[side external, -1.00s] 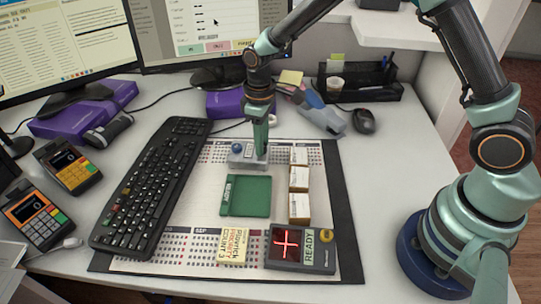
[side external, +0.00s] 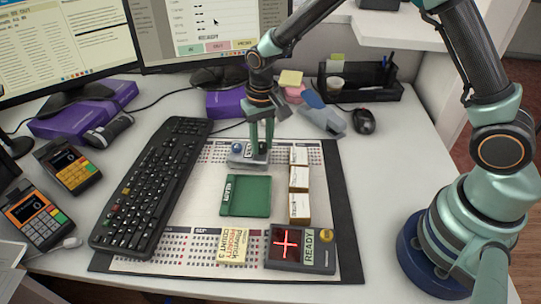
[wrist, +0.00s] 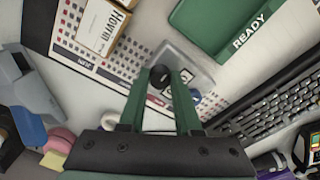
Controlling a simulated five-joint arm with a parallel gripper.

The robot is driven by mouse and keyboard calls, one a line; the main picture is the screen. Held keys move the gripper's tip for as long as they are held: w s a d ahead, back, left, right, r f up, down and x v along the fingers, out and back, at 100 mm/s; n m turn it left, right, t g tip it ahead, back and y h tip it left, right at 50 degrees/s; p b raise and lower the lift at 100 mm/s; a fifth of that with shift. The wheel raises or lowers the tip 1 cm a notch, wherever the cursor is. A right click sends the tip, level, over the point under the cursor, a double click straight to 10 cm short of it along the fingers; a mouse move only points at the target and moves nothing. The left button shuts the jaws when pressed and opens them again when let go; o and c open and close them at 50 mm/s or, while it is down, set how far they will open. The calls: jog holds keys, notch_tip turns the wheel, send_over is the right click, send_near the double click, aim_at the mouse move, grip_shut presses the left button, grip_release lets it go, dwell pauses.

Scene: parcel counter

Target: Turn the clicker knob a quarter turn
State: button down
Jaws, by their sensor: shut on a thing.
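The clicker is a small grey box (side external: 240,163) at the back of the desk mat, with a blue round part (side external: 237,147) on its left end. In the wrist view the clicker (wrist: 192,62) shows its dark knob (wrist: 160,76) between my fingertips. My gripper (side external: 261,149) points down over the right end of the box. In the wrist view my gripper (wrist: 163,75) has its two green fingers shut on the knob. The fingers hide the knob's sides, and I cannot make out a pointer mark.
A green READY tray (side external: 262,198) lies in front of the clicker. Small boxes (side external: 299,180) stand in a row to the right. A keyboard (side external: 155,190) lies left. A display unit (side external: 287,262) with a red cross and yellow notes (side external: 234,247) are at the front.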

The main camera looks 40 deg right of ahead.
aim_at(263, 145)
jog(key=shift+m, duration=0.3)
jog(key=c, duration=0.6)
grip_release()
jog(key=shift+r, duration=0.1)
notch_tip(263, 145, up, 12)
jog(key=shift+s, duration=0.15)
